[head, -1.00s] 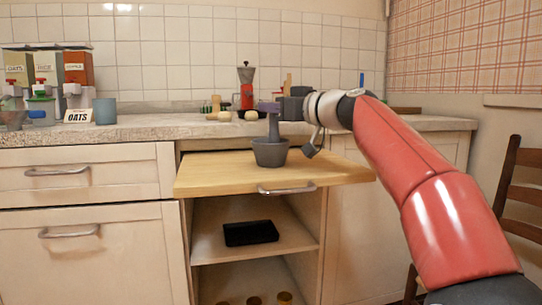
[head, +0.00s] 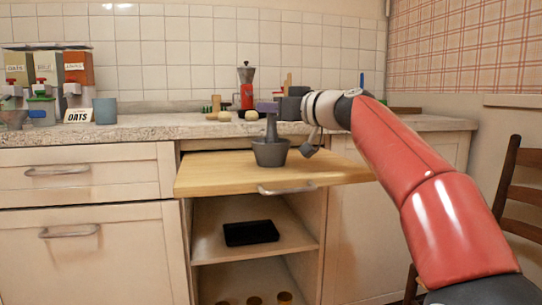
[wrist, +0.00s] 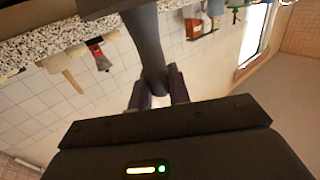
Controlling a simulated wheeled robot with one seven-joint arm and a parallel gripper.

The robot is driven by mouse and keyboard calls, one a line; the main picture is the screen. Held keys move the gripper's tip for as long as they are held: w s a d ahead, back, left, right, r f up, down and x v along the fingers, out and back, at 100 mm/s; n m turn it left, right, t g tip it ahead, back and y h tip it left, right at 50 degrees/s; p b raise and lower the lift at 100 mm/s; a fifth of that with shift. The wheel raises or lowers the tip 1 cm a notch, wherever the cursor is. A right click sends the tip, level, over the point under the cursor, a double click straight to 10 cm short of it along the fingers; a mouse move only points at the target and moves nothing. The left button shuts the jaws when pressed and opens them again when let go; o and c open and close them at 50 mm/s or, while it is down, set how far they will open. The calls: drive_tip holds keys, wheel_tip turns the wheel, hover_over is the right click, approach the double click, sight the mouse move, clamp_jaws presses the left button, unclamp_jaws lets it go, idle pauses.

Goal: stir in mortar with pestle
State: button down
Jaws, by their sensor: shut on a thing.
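The dark grey mortar (head: 270,153) stands upright on the pulled-out wooden board in the head view. The grey pestle (head: 271,128) stands nearly upright with its lower end inside the mortar; that end is hidden by the wall. My gripper (head: 268,107) reaches in from the right, above the mortar, and is shut on the pestle's upper end. In the wrist view, the two dark fingers of my gripper (wrist: 158,90) close on both sides of the pestle (wrist: 147,40). A dark edge, apparently the mortar (wrist: 100,8), shows at the top.
The wooden board (head: 220,176) is otherwise bare. Behind it, the stone counter (head: 140,129) holds a red grinder (head: 246,88), a blue cup (head: 105,111) and cereal dispensers at left. A black item (head: 251,233) lies on the shelf below. A chair (head: 515,190) stands at right.

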drive_tip(key=shift+s+a+r, duration=0.1)
drive_tip(key=shift+s, duration=0.6)
wheel_tip(320, 180, up, 8)
drive_tip(key=p, duration=0.6)
idle(0.3)
